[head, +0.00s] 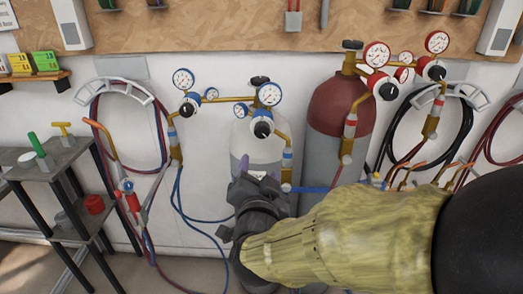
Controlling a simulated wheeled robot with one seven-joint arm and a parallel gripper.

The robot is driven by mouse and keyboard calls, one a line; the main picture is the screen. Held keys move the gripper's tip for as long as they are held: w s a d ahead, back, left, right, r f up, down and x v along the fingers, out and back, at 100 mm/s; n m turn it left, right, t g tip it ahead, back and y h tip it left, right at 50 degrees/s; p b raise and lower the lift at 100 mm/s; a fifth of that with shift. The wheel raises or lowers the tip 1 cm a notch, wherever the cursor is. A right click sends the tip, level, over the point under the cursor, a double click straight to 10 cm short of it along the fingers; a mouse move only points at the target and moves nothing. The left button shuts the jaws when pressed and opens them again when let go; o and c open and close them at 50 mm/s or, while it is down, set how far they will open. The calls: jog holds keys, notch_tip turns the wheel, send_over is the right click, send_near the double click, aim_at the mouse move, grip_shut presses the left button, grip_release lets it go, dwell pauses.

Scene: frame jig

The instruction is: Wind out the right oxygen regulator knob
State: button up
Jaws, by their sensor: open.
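Two regulators with blue-rimmed gauges sit on a brass pipe at the light grey cylinder (240,140). The right one has a black, round knob (262,129) on its front, below its gauges (270,94). The left one has a similar black knob (187,109). No label naming oxygen is readable. My gripper (257,170) is open, with its purple fingers pointing up in front of the cylinder. It appears below the right blue regulator's knob, apart from it and empty. My arm covers the lower part of the cylinder.
A dark red cylinder (335,105) stands to the right, with red-rimmed regulators (379,85) above. Hoses hang on wall racks (112,92) at both sides. A dark metal stand (60,160) with tools is at left.

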aim_at(261, 133)
jog(key=shift+s+r, duration=0.1)
jog(key=shift+s, duration=0.05)
jog(key=w+p, duration=0.1)
jog(key=w, duration=1.6)
jog(key=shift+w+p, duration=0.25)
jog(key=shift+p, duration=0.05)
jog(key=c, duration=1)
